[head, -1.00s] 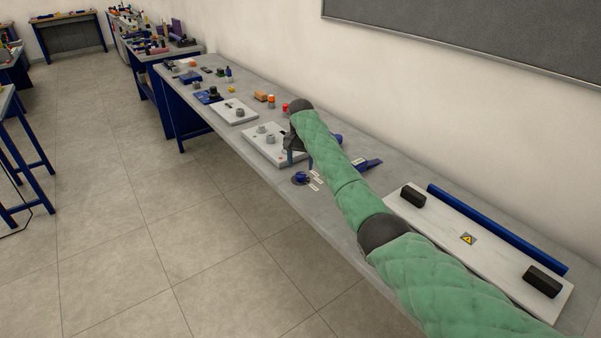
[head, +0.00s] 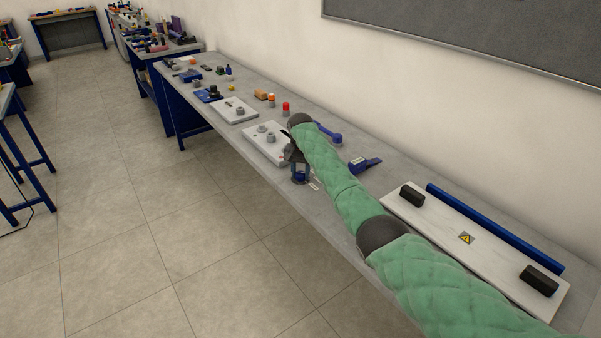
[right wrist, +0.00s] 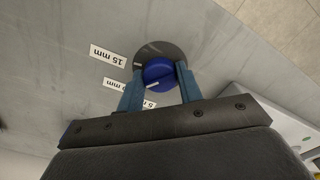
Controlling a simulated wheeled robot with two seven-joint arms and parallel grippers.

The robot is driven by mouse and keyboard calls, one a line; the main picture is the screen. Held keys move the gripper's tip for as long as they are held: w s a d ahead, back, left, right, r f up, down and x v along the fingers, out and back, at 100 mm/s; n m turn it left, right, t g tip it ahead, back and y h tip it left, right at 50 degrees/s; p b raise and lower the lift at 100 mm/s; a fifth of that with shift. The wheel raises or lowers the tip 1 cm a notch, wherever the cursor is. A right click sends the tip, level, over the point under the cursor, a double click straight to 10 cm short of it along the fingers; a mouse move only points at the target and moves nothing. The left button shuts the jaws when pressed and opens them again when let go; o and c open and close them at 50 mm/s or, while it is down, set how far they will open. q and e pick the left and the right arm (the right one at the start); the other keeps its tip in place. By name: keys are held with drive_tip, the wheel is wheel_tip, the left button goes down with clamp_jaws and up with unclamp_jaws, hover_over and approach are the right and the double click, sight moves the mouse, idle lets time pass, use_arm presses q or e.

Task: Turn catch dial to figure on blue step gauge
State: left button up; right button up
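The catch dial is a round blue knob (right wrist: 159,72) on a dark disc (right wrist: 150,50), on the bench. Its white mark points to the lower left in the right wrist view. My left gripper is out of view.
A white board with dials (head: 262,147) stands just left of my right gripper. A blue handled piece (head: 328,132) lies behind my arm. A white panel with black grips (head: 450,228) and a blue bar (head: 495,228) lie at the right. The wall rises behind the bench.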

drive_tip(key=shift+r, duration=0.1)
drive_tip(key=n+p, duration=0.2)
drive_tip(key=n, duration=0.1)
drive_tip(key=shift+n, duration=0.4)
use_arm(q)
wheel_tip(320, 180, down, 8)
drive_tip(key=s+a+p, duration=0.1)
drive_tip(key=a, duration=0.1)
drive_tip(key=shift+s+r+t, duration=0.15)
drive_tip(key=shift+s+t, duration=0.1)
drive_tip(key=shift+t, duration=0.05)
use_arm(e)
drive_tip(key=shift+n, duration=2.1)
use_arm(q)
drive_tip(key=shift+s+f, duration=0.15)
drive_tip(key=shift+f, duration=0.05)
use_arm(e)
drive_tip(key=o, duration=0.9)
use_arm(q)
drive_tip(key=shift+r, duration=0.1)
use_arm(e)
drive_tip(key=shift+o, duration=0.4)
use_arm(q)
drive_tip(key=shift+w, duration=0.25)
